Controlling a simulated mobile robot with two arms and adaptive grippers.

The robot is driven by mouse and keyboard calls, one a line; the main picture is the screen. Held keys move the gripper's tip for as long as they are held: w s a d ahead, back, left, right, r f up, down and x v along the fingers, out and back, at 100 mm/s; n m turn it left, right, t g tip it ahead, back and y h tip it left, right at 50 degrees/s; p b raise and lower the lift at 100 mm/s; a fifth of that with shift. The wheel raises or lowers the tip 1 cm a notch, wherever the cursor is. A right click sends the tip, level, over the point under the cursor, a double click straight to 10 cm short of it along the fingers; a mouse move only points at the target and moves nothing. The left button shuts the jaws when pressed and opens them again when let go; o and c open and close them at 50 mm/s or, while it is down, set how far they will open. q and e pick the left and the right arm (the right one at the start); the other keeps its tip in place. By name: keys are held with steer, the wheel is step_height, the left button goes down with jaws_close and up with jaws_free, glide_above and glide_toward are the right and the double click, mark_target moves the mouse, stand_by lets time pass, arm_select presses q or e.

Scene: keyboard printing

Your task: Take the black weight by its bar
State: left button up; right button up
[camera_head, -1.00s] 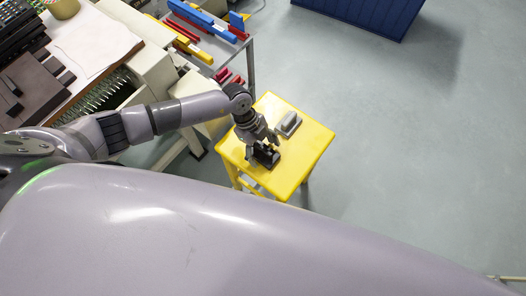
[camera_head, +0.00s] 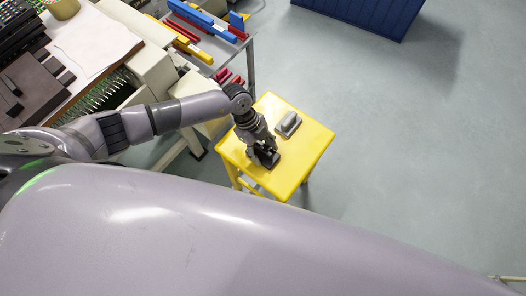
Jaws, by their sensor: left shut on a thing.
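The black weight (camera_head: 268,160) is on the yellow stool (camera_head: 303,160), near its left front part. My left gripper (camera_head: 262,149) reaches down over it from the upper left and is shut on it. The fingers and the arm hide much of the weight, and its bar is too small and covered to make out clearly. I cannot tell whether the weight still touches the stool top. My right gripper is not in view.
A grey metal block with a raised handle (camera_head: 288,124) stands on the stool just behind my left gripper. A cart with blue, yellow and red bars (camera_head: 205,22) and a cream machine stand to the left. A blue cabinet (camera_head: 362,12) is at the back. The grey floor to the right is clear.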

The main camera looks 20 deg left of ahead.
mark_target(263, 149)
arm_select(q)
steer(key=shift+w+r, duration=0.1)
steer(key=shift+r, duration=0.05)
step_height(263, 149, up, 20)
steer(key=p, duration=0.1)
steer(key=shift+p, duration=0.3)
stand_by(0.3)
steer(key=o, duration=1.1)
steer(key=shift+c, duration=0.2)
jaws_close()
steer(key=shift+f, duration=0.25)
